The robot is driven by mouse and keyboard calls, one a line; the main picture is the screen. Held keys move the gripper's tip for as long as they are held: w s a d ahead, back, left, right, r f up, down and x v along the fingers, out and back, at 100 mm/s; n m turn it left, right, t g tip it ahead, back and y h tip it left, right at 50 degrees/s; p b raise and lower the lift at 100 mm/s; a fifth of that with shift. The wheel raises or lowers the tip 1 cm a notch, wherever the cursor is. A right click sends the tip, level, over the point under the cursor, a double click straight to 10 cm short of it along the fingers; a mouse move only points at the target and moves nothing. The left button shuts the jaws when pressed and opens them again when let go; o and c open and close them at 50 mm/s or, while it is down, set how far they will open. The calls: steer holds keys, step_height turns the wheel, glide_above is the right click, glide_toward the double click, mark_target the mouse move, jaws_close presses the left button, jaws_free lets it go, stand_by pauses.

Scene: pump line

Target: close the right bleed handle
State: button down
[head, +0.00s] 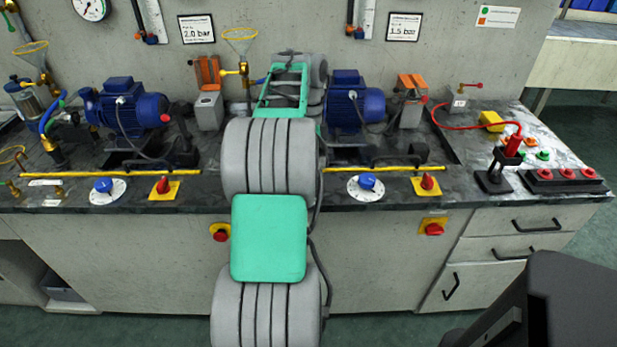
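Two brass funnels with valves stand along the wall. The right funnel (240,35) is left of my arm. Below it, a small yellow handle (230,72) points left, roughly level, across the upright brass pipe. I take this as the right bleed handle; no label confirms it. The left funnel (30,48) is at the far left, with a similar brass valve under it. My arm reaches forward over the bench and ends just right of the right funnel's pipe. My gripper's fingers are hidden behind my arm links, so I cannot tell whether they touch anything.
Blue pumps stand left (127,108) and right (354,105) of my arm. Grey blocks with orange tops stand near the right funnel (207,100) and beyond the right pump (412,105). A yellow rail (110,173) runs along the front. A red hose (470,127) curves at right.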

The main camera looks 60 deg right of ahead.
steer(key=shift+r+m, duration=0.1)
steer(key=shift+m, duration=0.2)
steer(key=c, duration=1.5)
jaws_free()
steer(key=r+p, duration=0.2)
steer(key=d+r+p, duration=0.1)
steer(key=r+p, duration=0.1)
steer(key=r, duration=0.1)
steer(key=r+p, duration=0.2)
steer(key=p, duration=0.1)
steer(key=shift+w+d+r, duration=0.2)
steer(key=shift+w+r, duration=0.05)
steer(key=shift+w, duration=0.1)
